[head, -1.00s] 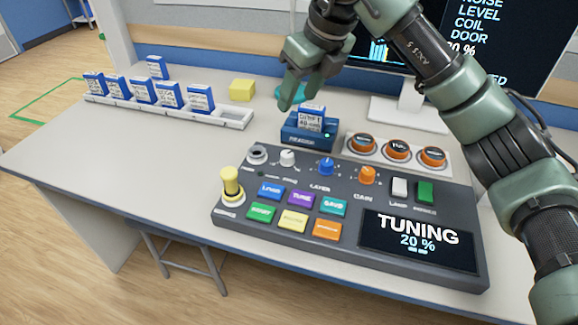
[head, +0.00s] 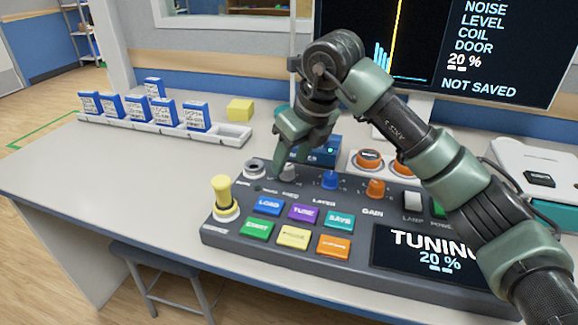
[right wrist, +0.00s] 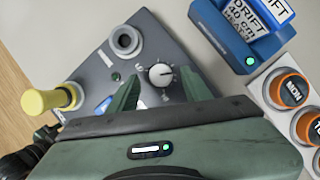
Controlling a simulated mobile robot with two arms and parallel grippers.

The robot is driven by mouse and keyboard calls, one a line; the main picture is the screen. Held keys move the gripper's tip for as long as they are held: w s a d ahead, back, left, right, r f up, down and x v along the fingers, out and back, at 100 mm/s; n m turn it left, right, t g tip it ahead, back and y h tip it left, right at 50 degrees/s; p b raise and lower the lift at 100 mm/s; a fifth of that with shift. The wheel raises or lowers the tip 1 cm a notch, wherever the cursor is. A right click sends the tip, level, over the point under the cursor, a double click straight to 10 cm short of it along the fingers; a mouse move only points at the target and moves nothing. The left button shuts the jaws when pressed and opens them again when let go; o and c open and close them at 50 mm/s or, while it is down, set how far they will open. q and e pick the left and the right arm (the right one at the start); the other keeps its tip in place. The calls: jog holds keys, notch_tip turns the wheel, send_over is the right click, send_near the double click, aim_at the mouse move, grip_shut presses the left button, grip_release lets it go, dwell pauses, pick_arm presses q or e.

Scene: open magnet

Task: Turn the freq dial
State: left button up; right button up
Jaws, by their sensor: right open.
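The freq dial is the small white knob (head: 288,172) on the grey control panel (head: 222,240), partly hidden behind my right gripper in the head view. In the right wrist view the white dial (right wrist: 161,74) shows whole, with a dark pointer mark and tick marks around it. My right gripper (head: 284,163) points down at the dial. It is open, and its two green fingertips (right wrist: 159,82) appear on either side of the dial in the wrist view. I cannot tell whether they touch it. The panel screen (head: 425,255) reads TUNING 20 %. My left gripper is not in view.
A blue dial (head: 330,180) and an orange dial (head: 376,188) stand to the right on the panel. A yellow-topped lever (head: 221,190) rises at the left. A blue reader (right wrist: 235,40) with a cartridge and orange-rimmed round units (head: 369,160) sit behind. The front-left tabletop is clear.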

jog(key=shift+x, duration=1.1)
grip_shut()
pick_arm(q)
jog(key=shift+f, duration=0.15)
